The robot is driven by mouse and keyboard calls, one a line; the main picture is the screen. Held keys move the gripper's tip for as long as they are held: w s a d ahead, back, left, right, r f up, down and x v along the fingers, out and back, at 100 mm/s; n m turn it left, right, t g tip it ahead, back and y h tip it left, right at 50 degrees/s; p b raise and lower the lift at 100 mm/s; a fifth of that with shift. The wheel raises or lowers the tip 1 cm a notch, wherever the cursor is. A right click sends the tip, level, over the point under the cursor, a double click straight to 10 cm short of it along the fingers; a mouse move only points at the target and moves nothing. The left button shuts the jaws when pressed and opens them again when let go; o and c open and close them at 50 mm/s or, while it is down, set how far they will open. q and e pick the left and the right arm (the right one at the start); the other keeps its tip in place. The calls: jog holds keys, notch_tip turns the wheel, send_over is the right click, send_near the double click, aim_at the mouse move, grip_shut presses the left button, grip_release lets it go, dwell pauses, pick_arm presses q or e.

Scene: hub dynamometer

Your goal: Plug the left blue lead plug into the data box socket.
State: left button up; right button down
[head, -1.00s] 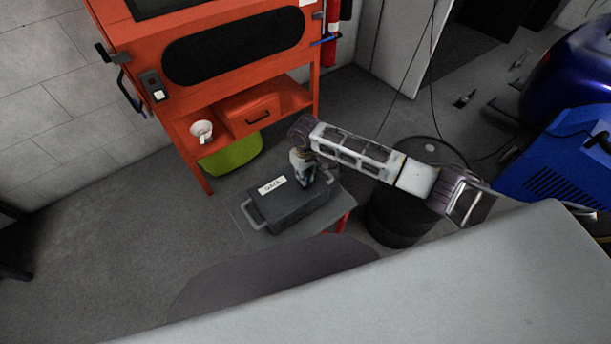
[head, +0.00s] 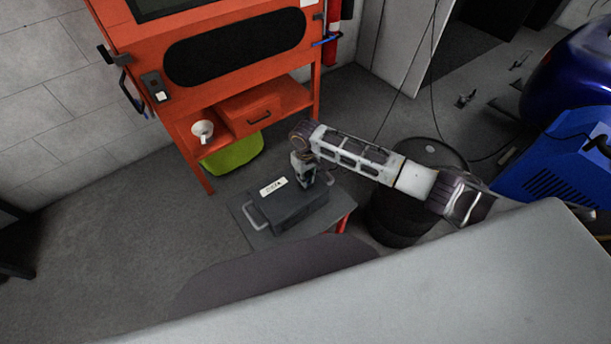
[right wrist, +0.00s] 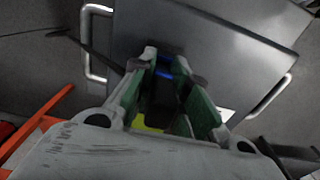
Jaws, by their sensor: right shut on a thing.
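The data box (head: 290,214) is a dark grey case with a white label and metal handles, standing on a small low table (head: 332,221). My right gripper (head: 306,184) points down at the box's far right part. In the right wrist view my right gripper (right wrist: 164,72) is shut on the blue plug (right wrist: 165,71), which shows only as a small blue patch between the green-padded fingers. The box (right wrist: 215,50) lies behind the fingertips. The socket is hidden, and I cannot tell whether the plug touches it. My left gripper is out of view.
An orange cabinet (head: 180,125) with a white cup (head: 202,131) on its shelf stands behind the box, with a green bin (head: 233,156) below. A black drum (head: 395,222) stands close right of the table. Blue machinery (head: 560,150) is at far right. Floor left of the table is clear.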

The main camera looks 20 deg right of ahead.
pick_arm(q)
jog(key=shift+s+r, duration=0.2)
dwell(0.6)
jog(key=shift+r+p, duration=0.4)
jog(key=shift+p, duration=0.2)
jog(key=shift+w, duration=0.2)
dwell(0.3)
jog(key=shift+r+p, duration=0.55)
jog(key=shift+p, duration=0.05)
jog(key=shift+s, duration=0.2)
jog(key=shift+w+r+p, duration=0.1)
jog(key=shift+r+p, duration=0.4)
dwell(0.5)
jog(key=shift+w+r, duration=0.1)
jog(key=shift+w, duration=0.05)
dwell(0.3)
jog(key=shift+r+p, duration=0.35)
jog(key=shift+p, duration=0.1)
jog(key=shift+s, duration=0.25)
dwell(0.5)
